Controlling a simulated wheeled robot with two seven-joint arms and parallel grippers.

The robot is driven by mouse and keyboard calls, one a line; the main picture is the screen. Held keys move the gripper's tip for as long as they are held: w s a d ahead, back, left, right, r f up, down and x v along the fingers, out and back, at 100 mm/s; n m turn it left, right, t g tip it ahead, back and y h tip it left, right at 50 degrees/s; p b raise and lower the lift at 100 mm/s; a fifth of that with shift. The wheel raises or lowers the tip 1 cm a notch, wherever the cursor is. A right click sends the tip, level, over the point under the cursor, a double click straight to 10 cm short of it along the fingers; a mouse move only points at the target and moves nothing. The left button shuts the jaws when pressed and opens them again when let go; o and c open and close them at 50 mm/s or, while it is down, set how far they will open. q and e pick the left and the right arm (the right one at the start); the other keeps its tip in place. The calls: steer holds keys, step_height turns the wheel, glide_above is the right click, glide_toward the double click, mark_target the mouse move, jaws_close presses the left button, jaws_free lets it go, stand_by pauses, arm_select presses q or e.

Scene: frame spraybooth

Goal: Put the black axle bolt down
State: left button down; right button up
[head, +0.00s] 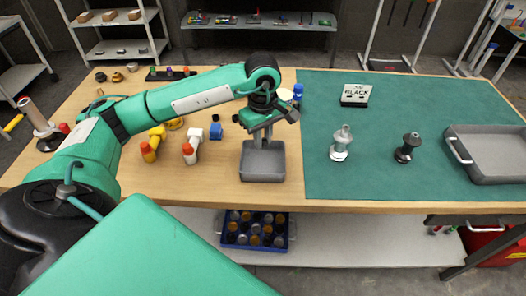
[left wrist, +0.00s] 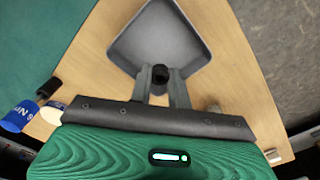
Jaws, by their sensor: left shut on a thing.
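My left gripper (left wrist: 159,88) is shut on a small black thing, which I take for the black axle bolt (left wrist: 160,74). Only its dark end shows between the fingertips in the left wrist view; the rest is hidden. In the head view the left gripper (head: 262,136) hangs over the small grey tray (head: 263,178), which stands on the wood near the table's front edge. The same tray shows beyond the fingertips in the left wrist view (left wrist: 190,20) and its visible floor looks empty. My right gripper is not in view.
A green mat (head: 420,185) covers the table's right part. On it stand a sign reading BLACK (head: 355,95), a silver fitting (head: 341,142), a dark fitting (head: 407,148) and a large grey tray (head: 451,146). Several bottles and a blue-labelled can (head: 298,92) stand near my left arm.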

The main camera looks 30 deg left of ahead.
mark_target(263, 145)
arm_select(q)
step_height(263, 145, down, 3)
steer(key=shift+r, duration=0.15)
step_height(263, 145, down, 3)
steer(key=shift+f+p, duration=0.15)
steer(key=shift+p, duration=0.3)
steer(key=shift+f, duration=0.45)
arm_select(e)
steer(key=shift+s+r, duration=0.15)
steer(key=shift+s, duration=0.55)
arm_select(q)
steer(key=shift+f, duration=0.1)
steer(key=c, duration=1.3)
jaws_free()
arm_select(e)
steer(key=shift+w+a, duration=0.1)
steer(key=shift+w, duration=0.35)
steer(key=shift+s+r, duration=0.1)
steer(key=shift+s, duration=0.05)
